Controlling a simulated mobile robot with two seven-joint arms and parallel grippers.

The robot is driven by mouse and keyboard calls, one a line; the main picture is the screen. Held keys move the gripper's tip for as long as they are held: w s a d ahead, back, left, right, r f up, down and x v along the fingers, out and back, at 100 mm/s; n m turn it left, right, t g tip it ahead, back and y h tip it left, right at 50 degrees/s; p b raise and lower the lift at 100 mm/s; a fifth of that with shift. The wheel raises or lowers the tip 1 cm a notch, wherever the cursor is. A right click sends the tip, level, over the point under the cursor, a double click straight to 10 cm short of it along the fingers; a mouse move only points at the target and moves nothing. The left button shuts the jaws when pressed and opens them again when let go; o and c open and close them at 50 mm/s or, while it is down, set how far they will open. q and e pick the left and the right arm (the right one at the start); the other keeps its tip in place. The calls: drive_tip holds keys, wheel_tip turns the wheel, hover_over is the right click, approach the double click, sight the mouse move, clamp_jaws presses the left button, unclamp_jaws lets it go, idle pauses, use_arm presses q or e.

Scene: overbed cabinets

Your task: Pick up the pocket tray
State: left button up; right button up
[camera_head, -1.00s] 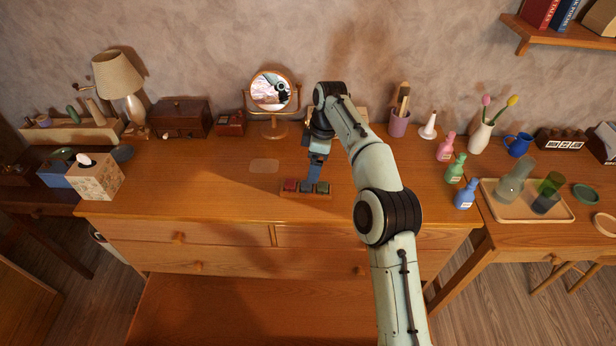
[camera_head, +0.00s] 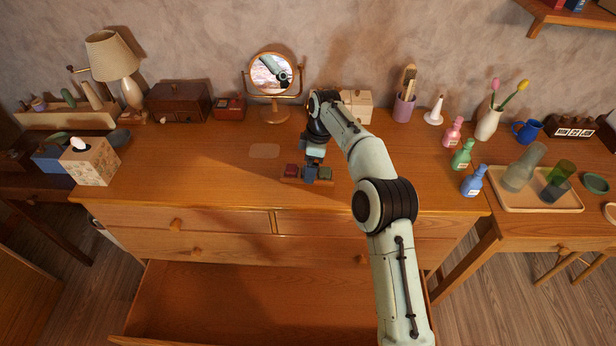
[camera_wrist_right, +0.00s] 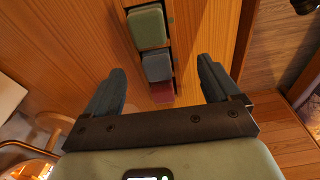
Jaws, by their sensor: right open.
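The pocket tray (camera_head: 304,181) is a small, narrow wooden tray on the dresser top near its front edge. It holds a red block (camera_head: 291,170), a blue-grey block (camera_head: 310,173) and a green block (camera_head: 325,173) in a row. My right gripper (camera_head: 314,160) is just above and behind the tray, pointing down. In the right wrist view the open fingers (camera_wrist_right: 160,68) are on either side of the tray's line, with the blue-grey block (camera_wrist_right: 157,67) between their tips. The red block is partly hidden by the gripper body. I see no contact. My left gripper is not in view.
A round mirror (camera_head: 271,75) and a small red box (camera_head: 229,108) stand behind the tray. A flat pale mat (camera_head: 265,151) lies to its left. Bottles, including a blue one (camera_head: 473,181), stand at the right. A lower drawer (camera_head: 240,300) is open below.

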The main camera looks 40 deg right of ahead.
sight(299, 180)
drive_tip(key=f, duration=0.2)
drive_tip(key=w+f, duration=0.1)
drive_tip(key=shift+a+f+b, duration=0.2)
drive_tip(key=shift+f+b, duration=0.15)
drive_tip(key=shift+r, duration=0.1)
drive_tip(key=c, duration=1.3)
drive_tip(key=shift+o, duration=0.2)
